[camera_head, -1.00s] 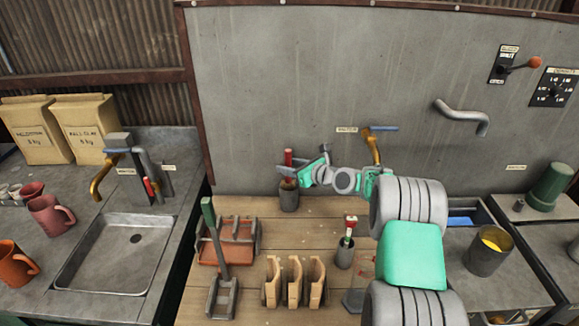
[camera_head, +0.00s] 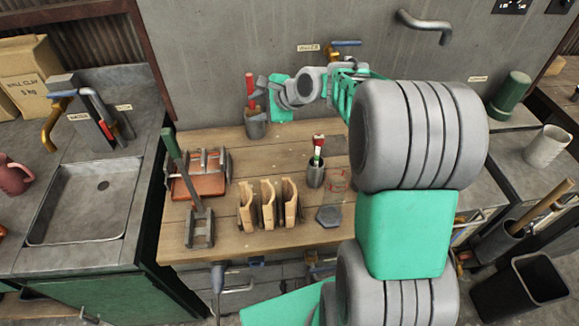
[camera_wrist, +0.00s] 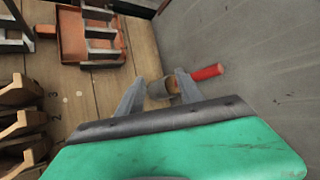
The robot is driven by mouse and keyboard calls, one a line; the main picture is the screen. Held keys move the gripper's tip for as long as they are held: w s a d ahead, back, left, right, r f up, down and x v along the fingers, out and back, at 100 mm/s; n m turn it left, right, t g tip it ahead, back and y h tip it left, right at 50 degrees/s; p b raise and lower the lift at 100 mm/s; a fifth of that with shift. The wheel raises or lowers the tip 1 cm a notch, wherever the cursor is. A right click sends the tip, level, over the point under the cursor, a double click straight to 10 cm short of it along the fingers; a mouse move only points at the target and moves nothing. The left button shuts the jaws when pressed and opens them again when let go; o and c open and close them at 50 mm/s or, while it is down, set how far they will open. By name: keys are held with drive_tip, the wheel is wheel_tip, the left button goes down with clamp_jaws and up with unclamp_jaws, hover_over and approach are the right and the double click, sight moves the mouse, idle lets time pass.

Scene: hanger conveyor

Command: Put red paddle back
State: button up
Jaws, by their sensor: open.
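A red paddle handle (camera_head: 250,89) stands upright in a grey cup (camera_head: 255,126) at the back of the wooden bench. Its lower part is hidden inside the cup. My gripper (camera_head: 261,92) is open beside the red handle, above the cup. In the wrist view the red handle (camera_wrist: 207,73) sticks out past the right finger, and the cup (camera_wrist: 158,88) shows between the two fingers of my gripper (camera_wrist: 157,86). I cannot tell whether a finger touches the handle.
Wooden slotted holders (camera_head: 268,205), an orange tray (camera_head: 199,184) and a green-handled tool (camera_head: 173,145) stand on the bench (camera_head: 220,240). The grey wall (camera_head: 230,60) is close behind the cup.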

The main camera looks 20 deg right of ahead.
drive_tip(key=s+d+n+g+h, duration=0.1)
drive_tip(key=s+n+g+h, duration=0.3)
drive_tip(key=s+n, duration=1.4)
drive_tip(key=s+f+h, duration=0.1)
drive_tip(key=s, duration=0.8)
drive_tip(key=shift+s+g, duration=0.15)
drive_tip(key=shift+g, duration=0.15)
drive_tip(key=shift+d, duration=0.1)
